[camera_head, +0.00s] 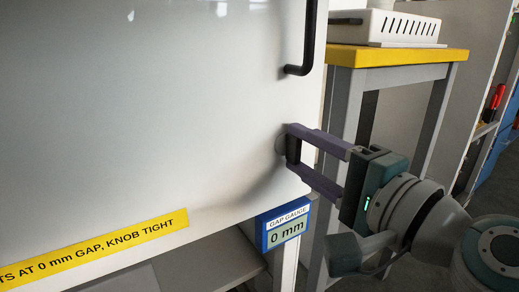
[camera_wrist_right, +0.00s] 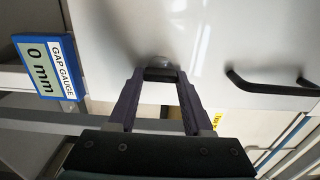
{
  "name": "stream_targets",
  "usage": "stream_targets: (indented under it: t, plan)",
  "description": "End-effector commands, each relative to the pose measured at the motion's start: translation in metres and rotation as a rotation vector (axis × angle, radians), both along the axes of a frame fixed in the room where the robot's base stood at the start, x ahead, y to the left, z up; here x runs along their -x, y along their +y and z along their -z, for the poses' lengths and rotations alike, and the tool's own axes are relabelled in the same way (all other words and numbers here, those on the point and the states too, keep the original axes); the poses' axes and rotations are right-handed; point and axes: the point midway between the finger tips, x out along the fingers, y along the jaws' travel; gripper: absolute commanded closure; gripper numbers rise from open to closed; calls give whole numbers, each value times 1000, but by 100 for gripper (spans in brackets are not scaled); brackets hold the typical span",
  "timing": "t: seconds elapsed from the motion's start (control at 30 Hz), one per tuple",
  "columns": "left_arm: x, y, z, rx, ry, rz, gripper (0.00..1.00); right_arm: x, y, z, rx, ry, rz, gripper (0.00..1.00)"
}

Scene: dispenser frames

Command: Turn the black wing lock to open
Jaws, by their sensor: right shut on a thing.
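The black wing lock (camera_head: 293,149) is on the white panel near its lower right edge, on a round grey base. In the head view its wing looks upright. My right gripper (camera_head: 291,147) comes in from the right, with one finger above and one below the wing, and is shut on it. In the right wrist view, the wing lock (camera_wrist_right: 160,75) shows as a dark bar between the two fingertips (camera_wrist_right: 159,78). The fingers hide part of the wing. My left gripper is not in view.
A black handle (camera_head: 306,45) is on the panel above the lock. A blue gap gauge (camera_head: 284,226) reading 0 mm sits below the panel's corner. A yellow label strip (camera_head: 95,250) runs along the bottom. A yellow-topped table (camera_head: 395,56) with a white box (camera_head: 385,27) stands behind at right.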

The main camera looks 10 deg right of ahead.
Motion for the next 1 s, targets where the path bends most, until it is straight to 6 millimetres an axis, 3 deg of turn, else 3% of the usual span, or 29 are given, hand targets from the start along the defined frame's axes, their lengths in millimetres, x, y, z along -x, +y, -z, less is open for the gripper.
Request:
stream_targets:
  t: [0.17, 0.2, 0.43, 0.77, 1.0]
  plan:
    - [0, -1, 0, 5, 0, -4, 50, 0, 0, 0, -4, 1, 1, 100]
    - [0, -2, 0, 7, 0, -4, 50, 0, 0, 0, -4, 1, 1, 47]
    - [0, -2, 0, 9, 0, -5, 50, 0, 0, 0, -2, 1, 0, 21]
    - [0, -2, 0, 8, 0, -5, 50, 4, -2, 1, 1, 1, 0, 20]
    - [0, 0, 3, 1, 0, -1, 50, 41, -15, 3, 3, 3, -1, 20]
